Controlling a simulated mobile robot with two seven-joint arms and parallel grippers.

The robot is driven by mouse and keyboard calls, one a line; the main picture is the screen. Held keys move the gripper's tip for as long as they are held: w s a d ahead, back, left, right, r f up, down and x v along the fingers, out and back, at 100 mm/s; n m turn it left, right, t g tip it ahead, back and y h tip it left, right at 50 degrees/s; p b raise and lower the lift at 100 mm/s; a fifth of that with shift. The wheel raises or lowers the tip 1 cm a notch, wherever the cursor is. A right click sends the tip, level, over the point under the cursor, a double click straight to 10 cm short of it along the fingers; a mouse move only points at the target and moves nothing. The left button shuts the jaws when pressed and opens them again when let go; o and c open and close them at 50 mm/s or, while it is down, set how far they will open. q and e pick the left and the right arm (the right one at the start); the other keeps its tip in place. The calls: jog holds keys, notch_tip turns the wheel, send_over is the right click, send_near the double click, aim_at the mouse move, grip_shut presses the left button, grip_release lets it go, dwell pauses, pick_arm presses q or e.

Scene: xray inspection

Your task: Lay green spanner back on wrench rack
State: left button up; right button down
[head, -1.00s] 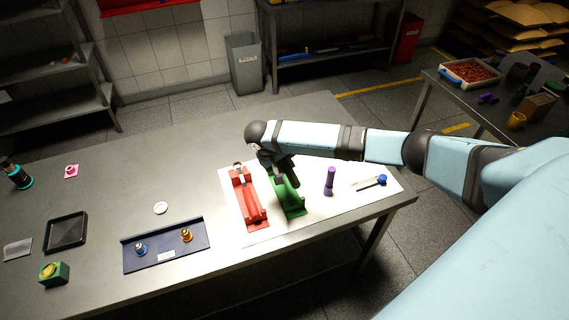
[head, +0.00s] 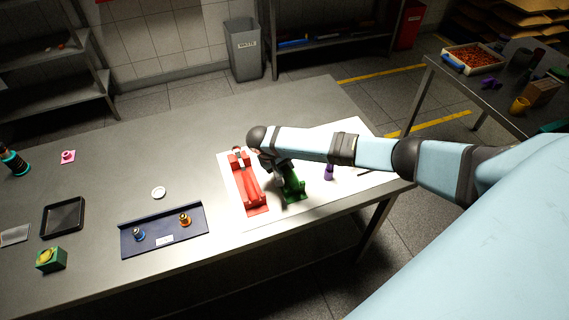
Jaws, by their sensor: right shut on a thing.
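My right gripper (head: 277,168) is over the far end of a green cradle-like holder (head: 293,188) on the white mat. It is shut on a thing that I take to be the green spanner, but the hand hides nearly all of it. I cannot tell whether the spanner touches the holder. A red holder (head: 249,190) of the same kind stands just left of the green one, with a small metallic part at its far end. These holders appear to be the wrench rack. My left gripper is not in view.
A purple upright piece (head: 328,172) stands right of the green holder, partly behind my forearm. A blue tray (head: 148,239) with two small fittings lies to the left, near a black tray (head: 63,216).

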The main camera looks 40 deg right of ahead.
jog(key=shift+f, duration=0.15)
dwell(0.4)
jog(key=c, duration=0.8)
grip_release()
jog(key=b+v, duration=0.1)
jog(key=v, duration=1.2)
jog(key=shift+a+r+b, duration=0.2)
jog(key=shift+r+b, duration=0.1)
jog(key=shift+b, duration=0.05)
